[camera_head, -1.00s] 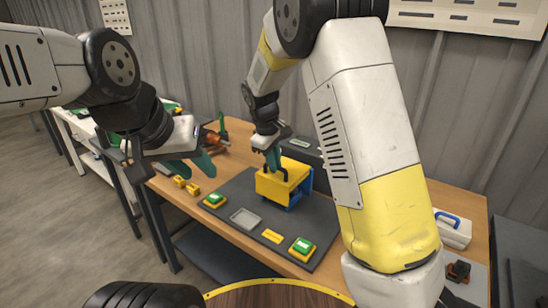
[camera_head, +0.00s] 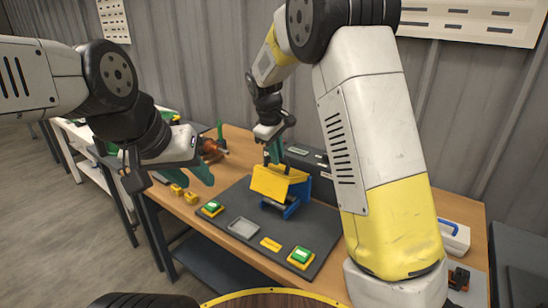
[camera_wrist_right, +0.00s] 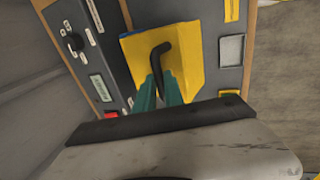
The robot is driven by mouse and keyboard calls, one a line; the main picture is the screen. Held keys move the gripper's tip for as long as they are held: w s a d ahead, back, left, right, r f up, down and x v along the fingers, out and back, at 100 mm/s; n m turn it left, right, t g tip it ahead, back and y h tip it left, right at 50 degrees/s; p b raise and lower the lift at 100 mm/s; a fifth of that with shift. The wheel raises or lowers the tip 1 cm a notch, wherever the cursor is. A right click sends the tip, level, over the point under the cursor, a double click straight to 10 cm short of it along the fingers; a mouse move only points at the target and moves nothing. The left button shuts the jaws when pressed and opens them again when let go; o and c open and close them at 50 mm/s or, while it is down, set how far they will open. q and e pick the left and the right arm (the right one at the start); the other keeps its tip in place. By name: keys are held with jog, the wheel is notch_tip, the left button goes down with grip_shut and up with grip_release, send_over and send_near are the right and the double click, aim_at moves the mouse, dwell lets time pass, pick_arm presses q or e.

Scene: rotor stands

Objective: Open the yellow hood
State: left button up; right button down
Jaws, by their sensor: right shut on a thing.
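The yellow hood (camera_head: 280,184) sits on a blue frame (camera_head: 293,208) on the dark mat; it is tilted up, with blue frame parts showing below it. It also shows in the right wrist view (camera_wrist_right: 190,50), with a black bent handle (camera_wrist_right: 161,50). My right gripper (camera_head: 273,155) is at the hood's upper back edge, its green fingers (camera_wrist_right: 160,92) shut on the handle. The fingers partly hide the handle in the head view. My left gripper (camera_head: 190,174) hangs over the table's left edge, open and empty, away from the hood.
A dark control panel (camera_head: 310,161) stands behind the hood. Small yellow parts (camera_head: 190,198) lie at the left edge.

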jog(key=shift+w+d, duration=0.1)
jog(key=shift+d, duration=0.05)
jog(key=shift+w+d+r, duration=0.55)
jog(key=shift+w+r, duration=0.15)
jog(key=shift+r, duration=0.1)
jog(key=shift+w+d+r, duration=0.35)
jog(key=shift+w, duration=0.15)
jog(key=shift+w+d+r, duration=0.3)
jog(key=shift+w, duration=0.15)
